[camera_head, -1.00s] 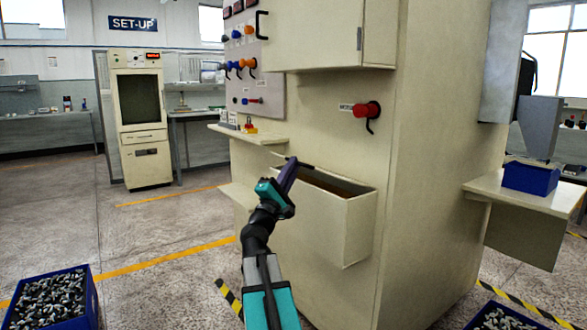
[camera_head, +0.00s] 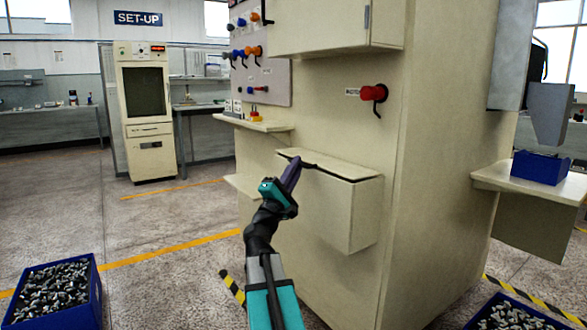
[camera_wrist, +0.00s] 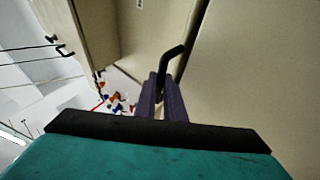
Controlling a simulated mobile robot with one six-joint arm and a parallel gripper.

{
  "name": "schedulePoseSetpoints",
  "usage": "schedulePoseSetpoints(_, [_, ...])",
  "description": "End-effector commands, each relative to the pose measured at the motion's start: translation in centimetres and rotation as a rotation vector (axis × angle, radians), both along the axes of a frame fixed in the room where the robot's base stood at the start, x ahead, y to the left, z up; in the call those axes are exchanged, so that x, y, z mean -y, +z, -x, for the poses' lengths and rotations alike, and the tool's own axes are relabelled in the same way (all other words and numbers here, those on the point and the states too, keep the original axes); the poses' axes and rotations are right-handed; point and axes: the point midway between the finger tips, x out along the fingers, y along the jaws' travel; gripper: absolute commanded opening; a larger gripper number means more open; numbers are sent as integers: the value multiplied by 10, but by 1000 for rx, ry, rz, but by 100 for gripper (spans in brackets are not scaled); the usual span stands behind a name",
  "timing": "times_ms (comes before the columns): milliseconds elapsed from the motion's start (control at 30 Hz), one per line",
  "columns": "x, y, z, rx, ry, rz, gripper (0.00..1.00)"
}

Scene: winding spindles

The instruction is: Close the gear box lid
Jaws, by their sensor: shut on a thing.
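The gear box (camera_head: 335,212) is a cream bin on the front of the large cream machine. Its lid (camera_head: 345,167) lies across the top, down or nearly down, and the inside is hidden. A thin dark line shows below part of the lid's front edge. My gripper (camera_head: 294,164) is at the lid's front left, by a black handle (camera_head: 308,166). In the wrist view, the purple fingers (camera_wrist: 160,88) are shut on the bent black handle (camera_wrist: 172,62).
A cream shelf (camera_head: 252,123) and a control panel with coloured knobs (camera_head: 250,52) are left of the box. A red switch (camera_head: 373,93) is above right. Blue crates of metal parts stand on the floor at left (camera_head: 97,295) and lower right. Open floor lies to the left.

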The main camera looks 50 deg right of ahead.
Motion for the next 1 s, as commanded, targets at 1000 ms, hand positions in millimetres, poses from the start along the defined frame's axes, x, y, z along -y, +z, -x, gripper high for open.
schedulePoseSetpoints(1000, [-24,-20,7,8,-5,-7,28])
